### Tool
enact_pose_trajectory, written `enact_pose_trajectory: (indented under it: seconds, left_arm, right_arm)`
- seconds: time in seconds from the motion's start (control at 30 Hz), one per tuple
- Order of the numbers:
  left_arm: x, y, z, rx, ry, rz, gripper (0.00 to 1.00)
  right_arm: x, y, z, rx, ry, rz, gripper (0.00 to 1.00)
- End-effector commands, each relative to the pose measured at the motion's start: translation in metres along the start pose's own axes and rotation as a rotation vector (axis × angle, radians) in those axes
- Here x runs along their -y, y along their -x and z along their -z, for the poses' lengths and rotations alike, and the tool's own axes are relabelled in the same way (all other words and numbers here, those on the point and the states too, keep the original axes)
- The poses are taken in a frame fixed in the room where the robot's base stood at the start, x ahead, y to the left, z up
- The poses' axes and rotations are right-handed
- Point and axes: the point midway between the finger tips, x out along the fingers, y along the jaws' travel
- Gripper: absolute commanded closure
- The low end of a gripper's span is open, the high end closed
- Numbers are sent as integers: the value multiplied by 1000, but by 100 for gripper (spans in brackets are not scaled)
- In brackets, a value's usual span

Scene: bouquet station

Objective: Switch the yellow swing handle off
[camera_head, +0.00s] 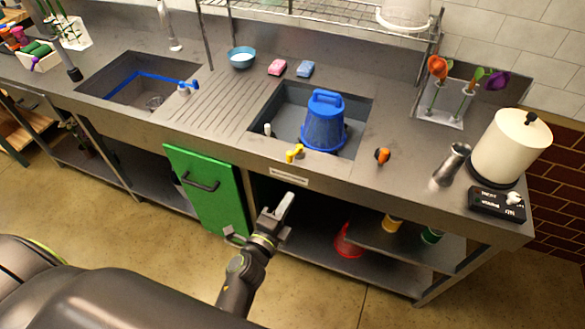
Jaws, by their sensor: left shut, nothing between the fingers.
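The yellow swing handle (294,153) is small and sits at the front edge of the metal counter, in front of the right-hand sink. My left gripper (286,203) is shut and empty. In the picture it lies below the handle, in front of the counter's open lower bay, and is apart from the handle. A small label plate (289,177) on the counter front shows between them, its text too small to read. My right gripper is not in view.
A blue bucket (324,122) stands upside down in the right sink. An orange-and-black knob (382,156) sits right of the handle. A green door (207,190) hangs left of my gripper. A steel jug (452,165) and black switch box (497,204) stand at the right.

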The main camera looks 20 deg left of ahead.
Motion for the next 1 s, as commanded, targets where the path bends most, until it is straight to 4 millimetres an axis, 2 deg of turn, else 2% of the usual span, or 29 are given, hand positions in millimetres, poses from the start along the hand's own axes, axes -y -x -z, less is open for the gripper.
enact_pose_trajectory:
  seconds: [0.17, 0.27, 0.77, 0.9, 1.0]
  left_arm:
    - [-1, -5, 0, -1, 1, 0, 100]
    - [0, -15, 0, -1, 2, 1, 100]
    - [-1, -103, 0, -1, 0, 1, 100]
    - [-1, -106, -22, 1, -2, -2, 100]
    - [-1, -108, -32, 1, 0, -1, 100]
  right_arm:
    - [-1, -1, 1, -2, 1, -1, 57]
    - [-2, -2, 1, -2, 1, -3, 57]
    - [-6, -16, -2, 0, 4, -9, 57]
    - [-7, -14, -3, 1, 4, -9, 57]
    - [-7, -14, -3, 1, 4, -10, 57]
